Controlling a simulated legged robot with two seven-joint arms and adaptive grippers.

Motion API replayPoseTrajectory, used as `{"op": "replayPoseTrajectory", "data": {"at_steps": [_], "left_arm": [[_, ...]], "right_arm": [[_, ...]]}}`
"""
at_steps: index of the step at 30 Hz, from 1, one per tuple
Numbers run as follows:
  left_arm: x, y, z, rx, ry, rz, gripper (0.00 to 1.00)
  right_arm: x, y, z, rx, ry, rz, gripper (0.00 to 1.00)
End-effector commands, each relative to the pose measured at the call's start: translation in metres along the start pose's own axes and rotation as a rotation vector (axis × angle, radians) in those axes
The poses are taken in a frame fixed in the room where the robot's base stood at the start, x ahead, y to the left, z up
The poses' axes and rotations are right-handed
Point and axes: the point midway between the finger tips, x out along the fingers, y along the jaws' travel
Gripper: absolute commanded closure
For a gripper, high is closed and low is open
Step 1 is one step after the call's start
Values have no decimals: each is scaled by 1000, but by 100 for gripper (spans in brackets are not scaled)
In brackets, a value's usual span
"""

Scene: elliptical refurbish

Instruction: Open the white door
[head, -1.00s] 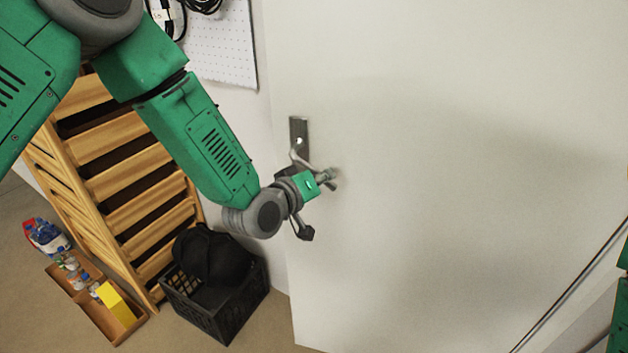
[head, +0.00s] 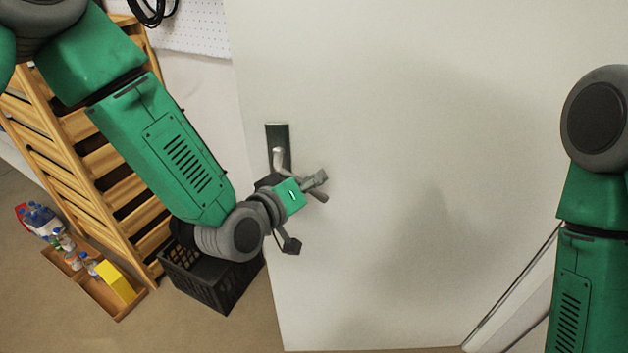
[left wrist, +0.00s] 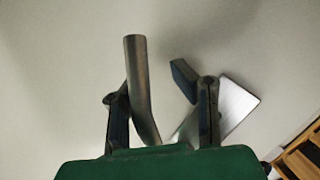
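The white door (head: 400,130) fills the middle and right of the head view. Its metal handle plate (head: 278,140) is near the left edge, with the handle (head: 280,158) partly hidden behind my left gripper (head: 320,187). In the left wrist view, my left gripper (left wrist: 162,98) has its fingers apart. The bar of the handle (left wrist: 136,70) lies close by the left finger; whether it touches is unclear. The plate (left wrist: 240,98) shows behind the right finger. My right arm is at the right of the head view, its gripper out of frame.
A slatted wooden rack (head: 100,160) stands left of the door. A black crate (head: 215,285) sits on the floor beside the door's lower left. A wooden tray (head: 85,285) with bottles and a yellow item lies further left. A white pegboard (head: 200,28) hangs behind.

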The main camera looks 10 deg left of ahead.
Motion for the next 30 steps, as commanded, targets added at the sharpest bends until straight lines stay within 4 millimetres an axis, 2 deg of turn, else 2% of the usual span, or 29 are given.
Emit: {"op": "replayPoseTrajectory", "data": {"at_steps": [9, 13, 17, 24, 30], "left_arm": [[2, 3, 0, 3, 2, 0, 66], [-7, 3, 0, 3, 2, 0, 66], [-30, 2, 0, 1, 1, 0, 66], [-82, -1, -1, -2, 2, 0, 66], [-110, -2, -1, 0, 2, -1, 66]], "right_arm": [[0, 0, 1, 0, 0, 0, 60], [-1, 0, 3, 0, 2, 0, 60], [-1, 0, 3, 0, 2, 0, 60], [-1, -1, 2, 0, 2, 2, 60], [-1, 0, 2, -1, 2, 0, 60]]}}
